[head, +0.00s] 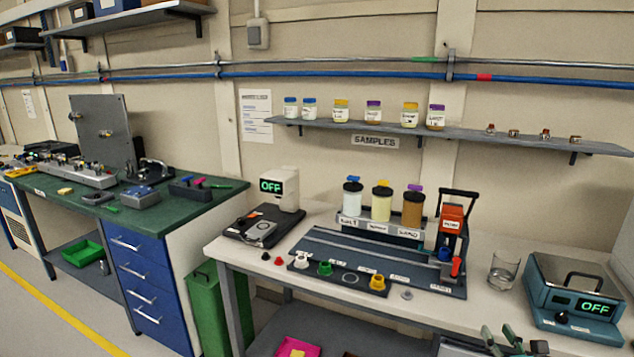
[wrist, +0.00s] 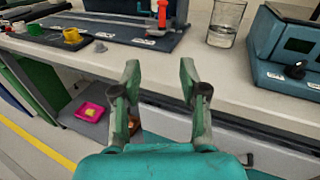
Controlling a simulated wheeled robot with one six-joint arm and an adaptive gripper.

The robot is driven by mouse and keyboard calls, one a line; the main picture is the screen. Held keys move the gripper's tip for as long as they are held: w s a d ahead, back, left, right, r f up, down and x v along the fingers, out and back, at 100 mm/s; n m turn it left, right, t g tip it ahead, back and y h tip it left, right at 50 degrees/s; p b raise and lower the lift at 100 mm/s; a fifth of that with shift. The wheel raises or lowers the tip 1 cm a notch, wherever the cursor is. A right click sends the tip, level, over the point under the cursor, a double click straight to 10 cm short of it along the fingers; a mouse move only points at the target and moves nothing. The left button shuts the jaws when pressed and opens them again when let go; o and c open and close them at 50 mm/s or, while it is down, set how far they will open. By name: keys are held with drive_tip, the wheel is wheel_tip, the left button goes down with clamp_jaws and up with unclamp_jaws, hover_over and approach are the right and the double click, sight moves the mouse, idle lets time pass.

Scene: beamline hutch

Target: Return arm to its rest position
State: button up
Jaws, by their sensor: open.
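My gripper (wrist: 160,85) is open and empty in the wrist view, its two green-grey fingers spread apart in front of the front edge of the pale bench (wrist: 155,60). Its fingertips also show at the bottom right of the head view (head: 514,343), near the bench's front edge. Nothing is between the fingers. The rest of my arm is out of sight in the head view.
The bench holds a dark sample station (head: 375,262) with lidded jars, a glass beaker (head: 503,271) and a teal device reading OFF (head: 575,300). A pink tray (wrist: 91,112) sits on the lower shelf. A green-topped workbench (head: 150,215) stands left; floor shows in front of it.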

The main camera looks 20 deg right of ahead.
drive_tip(key=s+a+f+n+g+y, duration=0.1)
drive_tip(key=s+a+f+n, duration=0.3)
drive_tip(key=a, duration=0.5)
drive_tip(key=s+a+f+n, duration=0.1)
drive_tip(key=a+f+n, duration=0.45)
drive_tip(key=a, duration=0.35)
drive_tip(key=s+a+f+n+g+y, duration=0.1)
drive_tip(key=s+a+f+n, duration=0.2)
drive_tip(key=a+n, duration=0.45)
drive_tip(key=s+a+r+n+y, duration=0.3)
drive_tip(key=s+a+n, duration=0.6)
drive_tip(key=n, duration=0.3)
drive_tip(key=s+a+r+n+t+y, duration=0.1)
drive_tip(key=s+a+r+n+y, duration=0.2)
drive_tip(key=s+a+n, duration=0.6)
drive_tip(key=s+r+n, duration=0.1)
drive_tip(key=s+n, duration=0.1)
drive_tip(key=shift+s+n, duration=0.4)
